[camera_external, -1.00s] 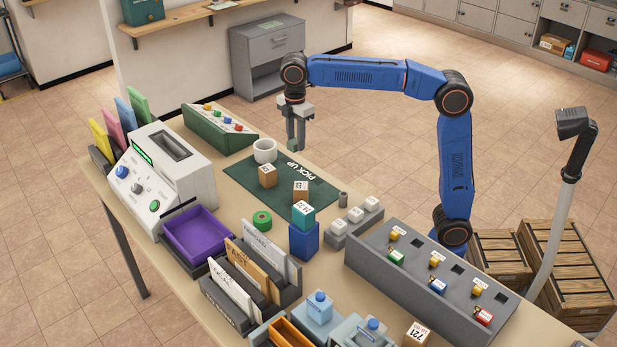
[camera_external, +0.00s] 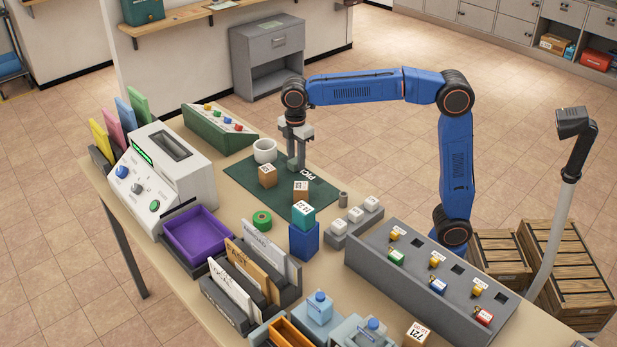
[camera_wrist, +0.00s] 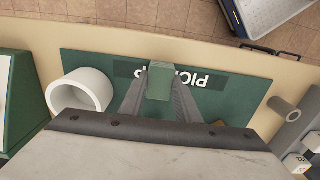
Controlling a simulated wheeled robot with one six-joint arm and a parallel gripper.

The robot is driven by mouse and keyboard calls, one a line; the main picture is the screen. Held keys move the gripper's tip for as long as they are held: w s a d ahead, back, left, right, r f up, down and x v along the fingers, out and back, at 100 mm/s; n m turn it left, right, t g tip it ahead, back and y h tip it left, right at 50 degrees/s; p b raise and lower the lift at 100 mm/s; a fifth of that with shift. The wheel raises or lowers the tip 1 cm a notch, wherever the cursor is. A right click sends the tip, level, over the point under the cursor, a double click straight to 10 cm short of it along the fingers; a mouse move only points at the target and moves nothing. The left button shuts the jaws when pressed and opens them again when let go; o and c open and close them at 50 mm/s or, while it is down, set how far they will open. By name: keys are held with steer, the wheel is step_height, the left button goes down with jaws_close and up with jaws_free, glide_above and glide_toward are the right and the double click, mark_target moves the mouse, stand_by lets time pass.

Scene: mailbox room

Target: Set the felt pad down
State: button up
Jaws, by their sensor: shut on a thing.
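The felt pad (camera_wrist: 160,78) is a small green block between my fingertips in the wrist view. My gripper (camera_external: 296,166) is shut on it, with its fingers pointing down at the dark green PICK UP mat (camera_external: 322,193). The fingertips are low, at or just above the mat, over its lettering. I cannot tell whether the pad touches the mat. In the external view the pad is hard to make out against the mat.
Two brown boxes, one nearer the cup (camera_external: 267,177) and one farther right (camera_external: 301,190), stand on the mat's front part. A grey cylinder (camera_external: 343,199) stands off the mat's right side.

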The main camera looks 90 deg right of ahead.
mark_target(296, 160)
steer(key=shift+f, duration=0.15)
steer(key=o, duration=1)
step_height(296, 160, up, 12)
steer(key=shift+r, duration=0.2)
steer(key=shift+s, duration=0.1)
steer(key=s+f+m+t, duration=0.1)
steer(key=s+f+m, duration=0.2)
steer(key=s+f, duration=0.5)
steer(key=s+f+m+t, duration=0.2)
steer(key=s+f, duration=0.7)
steer(key=s, duration=0.8)
steer(key=s+f+m+t, duration=0.1)
steer(key=s+f+m, duration=0.3)
steer(key=s+f, duration=0.4)
steer(key=shift+s+a+f+t, duration=0.1)
steer(key=shift+s+f+t, duration=0.1)
steer(key=shift+s, duration=1.1)
steer(key=shift+s+a+f+t, duration=0.1)
steer(key=shift+s+t, duration=0.1)
steer(key=shift+s, duration=1.05)
